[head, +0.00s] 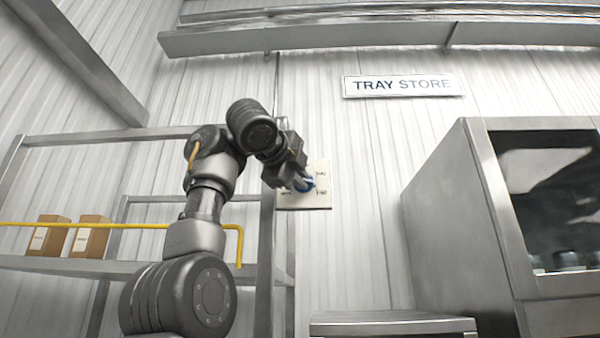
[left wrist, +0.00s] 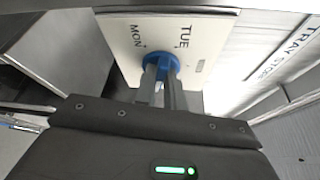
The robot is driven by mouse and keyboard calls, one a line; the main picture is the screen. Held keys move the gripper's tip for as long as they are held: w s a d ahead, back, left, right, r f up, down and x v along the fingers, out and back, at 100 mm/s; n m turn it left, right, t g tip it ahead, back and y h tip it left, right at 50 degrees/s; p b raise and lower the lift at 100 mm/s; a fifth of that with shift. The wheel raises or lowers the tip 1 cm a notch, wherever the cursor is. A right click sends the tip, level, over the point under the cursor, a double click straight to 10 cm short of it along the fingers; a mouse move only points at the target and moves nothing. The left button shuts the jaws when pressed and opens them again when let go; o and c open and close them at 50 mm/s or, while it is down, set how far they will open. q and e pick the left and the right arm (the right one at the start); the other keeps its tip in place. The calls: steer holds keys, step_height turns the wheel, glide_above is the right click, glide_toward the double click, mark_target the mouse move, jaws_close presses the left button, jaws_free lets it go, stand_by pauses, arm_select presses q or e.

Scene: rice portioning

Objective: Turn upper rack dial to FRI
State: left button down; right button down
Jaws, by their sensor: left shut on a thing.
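The dial plate (head: 318,187) is a pale square panel on the wall beside the rack post, with a blue dial (head: 304,184) on it. My left gripper (head: 301,184) is at the dial and covers part of the plate in the head view. In the left wrist view the plate (left wrist: 118,48) shows the labels MON and TUE, and the fingers of my left gripper (left wrist: 161,82) are shut on the blue dial (left wrist: 160,62). FRI is not readable in the left wrist view. The dial's pointer is hidden. My right gripper is not in view.
A rack with a shelf (head: 65,265) stands at the left, holding two brown boxes (head: 90,236) behind a yellow rail (head: 150,225). A steel cabinet (head: 460,220) stands right of the dial. A TRAY STORE sign (head: 403,85) hangs above. Bare wall lies between plate and cabinet.

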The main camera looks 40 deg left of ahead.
arm_select(q)
steer(key=shift+m+g+p, duration=0.6)
steer(key=shift+m+p, duration=0.2)
steer(key=shift+m, duration=0.5)
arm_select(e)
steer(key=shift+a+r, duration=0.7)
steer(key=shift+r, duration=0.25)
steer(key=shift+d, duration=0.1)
arm_select(q)
steer(key=c, duration=1.5)
jaws_free()
